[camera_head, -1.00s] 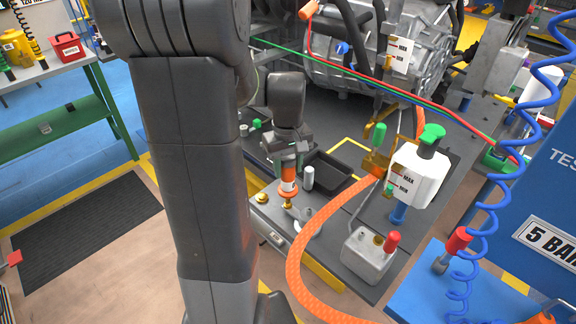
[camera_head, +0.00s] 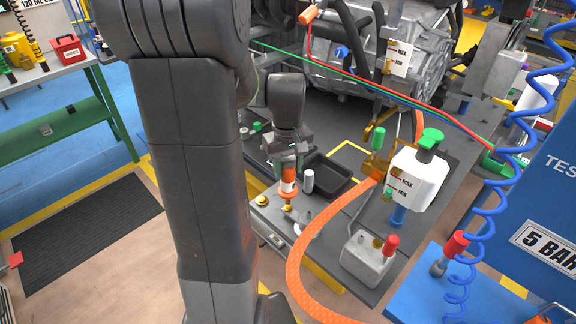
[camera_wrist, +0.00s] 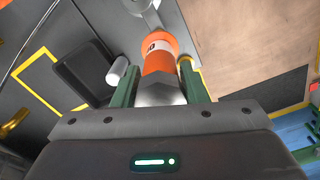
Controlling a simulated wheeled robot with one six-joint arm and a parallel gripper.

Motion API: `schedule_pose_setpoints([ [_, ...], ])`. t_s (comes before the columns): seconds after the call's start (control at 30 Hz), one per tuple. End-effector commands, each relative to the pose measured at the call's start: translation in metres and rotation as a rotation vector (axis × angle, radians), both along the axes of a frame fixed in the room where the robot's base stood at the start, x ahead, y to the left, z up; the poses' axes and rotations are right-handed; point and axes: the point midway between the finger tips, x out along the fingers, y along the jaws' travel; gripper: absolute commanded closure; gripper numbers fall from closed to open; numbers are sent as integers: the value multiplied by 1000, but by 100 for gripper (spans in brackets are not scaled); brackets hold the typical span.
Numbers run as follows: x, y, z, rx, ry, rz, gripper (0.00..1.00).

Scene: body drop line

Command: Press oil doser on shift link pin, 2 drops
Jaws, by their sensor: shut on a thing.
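The oil doser (camera_head: 289,181) is an orange bottle with a white band, held upright, nozzle end down, in my gripper (camera_head: 288,160). In the wrist view my gripper (camera_wrist: 160,92) has its green fingers on both sides of the doser (camera_wrist: 159,58), shut on it. Below the doser is a brass-coloured piece (camera_head: 287,208) on the grey bench edge. I cannot tell whether the doser touches it or whether it is the nozzle. A silvery lever-like part (camera_head: 303,220) lies just right of it, perhaps the shift link; its pin cannot be made out. No oil drop is visible.
A black tray (camera_head: 328,174) and a small white cylinder (camera_head: 308,181) stand close to the doser. An orange corrugated hose (camera_head: 306,262) curves past on the right. A white reservoir (camera_head: 416,178) and a grey block with a red cap (camera_head: 366,258) stand further right.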

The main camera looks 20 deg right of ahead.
Motion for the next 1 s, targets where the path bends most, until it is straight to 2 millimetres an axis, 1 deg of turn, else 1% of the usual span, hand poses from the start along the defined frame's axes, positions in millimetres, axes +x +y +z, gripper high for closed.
schedule_pose_setpoints([
  [1.0,0,0,-16,0,-1,0,81],
])
